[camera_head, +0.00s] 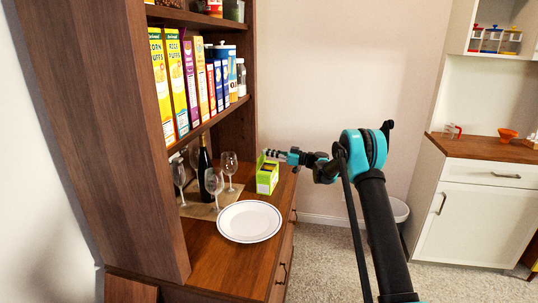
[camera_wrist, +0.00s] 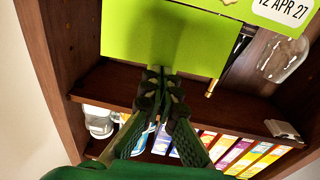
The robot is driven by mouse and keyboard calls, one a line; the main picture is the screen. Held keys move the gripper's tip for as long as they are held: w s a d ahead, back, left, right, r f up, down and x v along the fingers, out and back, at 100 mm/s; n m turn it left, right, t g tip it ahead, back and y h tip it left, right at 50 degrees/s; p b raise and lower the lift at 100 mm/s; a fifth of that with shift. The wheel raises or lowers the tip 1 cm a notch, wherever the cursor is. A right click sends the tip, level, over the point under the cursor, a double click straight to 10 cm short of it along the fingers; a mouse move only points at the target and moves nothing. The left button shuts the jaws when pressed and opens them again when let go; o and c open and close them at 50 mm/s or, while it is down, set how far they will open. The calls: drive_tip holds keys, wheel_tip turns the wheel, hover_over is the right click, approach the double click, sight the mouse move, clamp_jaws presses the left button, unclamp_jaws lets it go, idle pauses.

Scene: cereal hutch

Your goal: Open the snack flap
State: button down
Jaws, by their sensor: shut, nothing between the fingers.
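The snack box (camera_head: 265,184) is a small bright green carton near the right end of the hutch counter. A narrow green flap (camera_head: 261,161) seems to stand up at its top left, with a dark area beside it. My gripper (camera_head: 268,154) is at the top of the box, reaching in from the right. In the wrist view my gripper (camera_wrist: 160,72) is shut with nothing in it. Its fingertips are at the edge of a green panel (camera_wrist: 190,35) of the box. I cannot tell whether they touch it. A white date label (camera_wrist: 285,12) shows beside the panel.
A white plate (camera_head: 249,221) lies in front of the box. Wine glasses (camera_head: 214,184) and a dark bottle (camera_head: 203,165) stand to the left. Cereal boxes (camera_head: 176,80) fill the shelf above. The counter's near end is clear.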

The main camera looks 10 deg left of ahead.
sight(262, 155)
drive_tip(key=shift+w+a+r+h, duration=0.1)
drive_tip(key=shift+a+r+h, duration=0.1)
drive_tip(key=shift+a+h, duration=0.5)
drive_tip(key=shift+a+r+h, duration=0.2)
drive_tip(key=shift+a+h, duration=0.3)
drive_tip(key=shift+h, duration=0.3)
drive_tip(key=shift+w+a, duration=0.1)
drive_tip(key=shift+a, duration=0.4)
